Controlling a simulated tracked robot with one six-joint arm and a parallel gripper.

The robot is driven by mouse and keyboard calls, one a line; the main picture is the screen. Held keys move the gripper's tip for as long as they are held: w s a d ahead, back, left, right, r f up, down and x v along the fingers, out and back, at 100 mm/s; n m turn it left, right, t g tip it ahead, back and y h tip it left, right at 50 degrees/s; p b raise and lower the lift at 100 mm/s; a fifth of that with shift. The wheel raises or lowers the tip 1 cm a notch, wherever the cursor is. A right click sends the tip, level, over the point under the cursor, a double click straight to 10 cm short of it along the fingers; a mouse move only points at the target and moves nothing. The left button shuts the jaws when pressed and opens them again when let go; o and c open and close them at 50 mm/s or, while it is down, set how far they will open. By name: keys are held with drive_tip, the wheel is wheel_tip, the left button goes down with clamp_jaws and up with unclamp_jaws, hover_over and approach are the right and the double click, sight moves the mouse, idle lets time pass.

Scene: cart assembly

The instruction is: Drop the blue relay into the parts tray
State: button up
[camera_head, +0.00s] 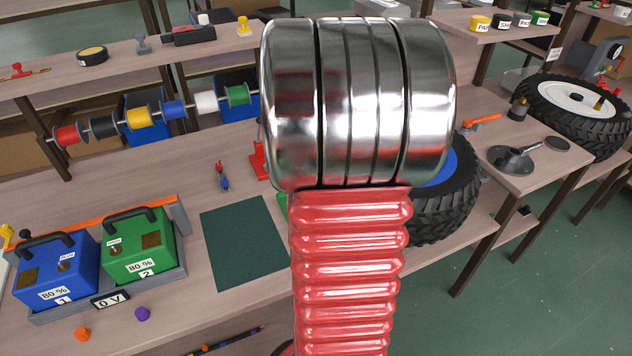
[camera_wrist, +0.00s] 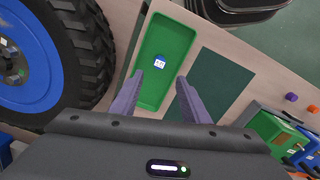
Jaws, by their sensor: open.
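In the wrist view the blue relay (camera_wrist: 160,62), a small block with a white label, shows against the floor of the green parts tray (camera_wrist: 178,35), inside its rim. My gripper (camera_wrist: 161,76) is open above the tray, with one purple-grey finger on each side and nothing between them. The relay lies a little beyond the fingertips in that picture and touches neither finger. In the head view my red and chrome arm hides my gripper, the relay and nearly all of the tray; only a sliver of the tray (camera_head: 283,204) shows.
A dark green mat (camera_head: 243,242) lies beside the tray. The blue battery (camera_head: 56,272) and green battery (camera_head: 138,246) stand in a grey holder to the left. A tyred wheel with a blue hub (camera_wrist: 35,65) stands close to the tray. Wire spools (camera_head: 173,108) hang behind.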

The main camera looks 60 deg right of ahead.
idle(0.3)
drive_tip(key=w+a+r+n+t, duration=0.1)
drive_tip(key=a+r, duration=0.2)
drive_tip(key=a, duration=0.6)
drive_tip(key=w+a+r+n+t+h, duration=0.1)
drive_tip(key=a+r+t, duration=0.15)
drive_tip(key=a, duration=0.65)
drive_tip(key=w+a+r, duration=0.2)
drive_tip(key=a+r, duration=0.1)
drive_tip(key=a, duration=0.6)
drive_tip(key=s+a+n+t+y, duration=0.1)
drive_tip(key=s+a, duration=0.3)
drive_tip(key=a, duration=0.4)
drive_tip(key=shift+s+a+t, duration=0.25)
drive_tip(key=shift+a+t, duration=0.05)
drive_tip(key=shift+t, duration=0.25)
drive_tip(key=shift+r, duration=0.1)
